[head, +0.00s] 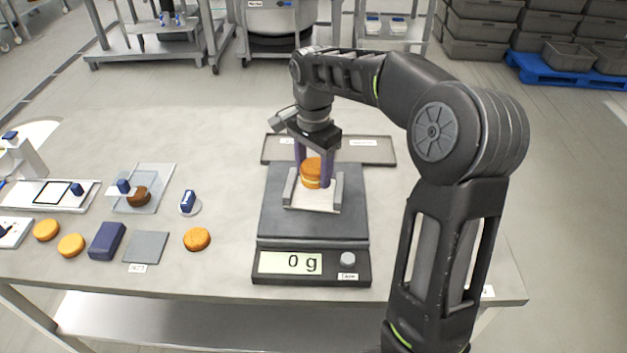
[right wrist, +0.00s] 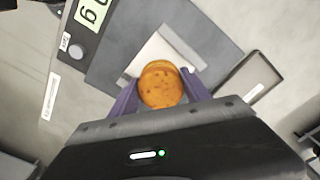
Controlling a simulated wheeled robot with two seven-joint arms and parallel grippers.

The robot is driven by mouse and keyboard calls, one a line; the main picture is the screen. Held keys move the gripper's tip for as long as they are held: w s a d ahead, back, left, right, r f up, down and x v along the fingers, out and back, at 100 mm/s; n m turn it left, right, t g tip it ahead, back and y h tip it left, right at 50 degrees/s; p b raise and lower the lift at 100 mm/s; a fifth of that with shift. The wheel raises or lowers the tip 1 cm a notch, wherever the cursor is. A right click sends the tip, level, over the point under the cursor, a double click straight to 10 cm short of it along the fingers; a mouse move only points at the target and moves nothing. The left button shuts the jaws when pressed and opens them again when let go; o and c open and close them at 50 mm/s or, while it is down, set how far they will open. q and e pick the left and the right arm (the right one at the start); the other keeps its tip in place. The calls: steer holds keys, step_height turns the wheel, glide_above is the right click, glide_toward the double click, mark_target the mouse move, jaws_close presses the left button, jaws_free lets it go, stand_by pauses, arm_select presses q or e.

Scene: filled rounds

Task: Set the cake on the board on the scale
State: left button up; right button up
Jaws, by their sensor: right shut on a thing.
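My right gripper (head: 314,172) is shut on an orange-brown layered cake (head: 311,172), which looks like two rounds with a pale filling between. It holds the cake over the white board (head: 316,200) on the dark scale (head: 272,215). The scale's display reads 0 g. In the right wrist view, the cake (right wrist: 161,86) sits between the purple fingers, with the white board (right wrist: 148,55) beyond it. I cannot tell whether the cake touches the board. My left gripper is not in view.
A single orange round (head: 197,239) lies left of the scale, near a grey square mat (head: 146,247) and a dark blue block (head: 107,240). Two more rounds (head: 71,245) lie farther left. A grey tray (head: 378,152) is behind the scale.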

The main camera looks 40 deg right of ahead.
mark_target(313, 182)
step_height(313, 182, down, 3)
steer(key=shift+r, duration=0.1)
steer(key=shift+f, duration=0.45)
steer(key=shift+f, duration=0.15)
steer(key=o, duration=0.6)
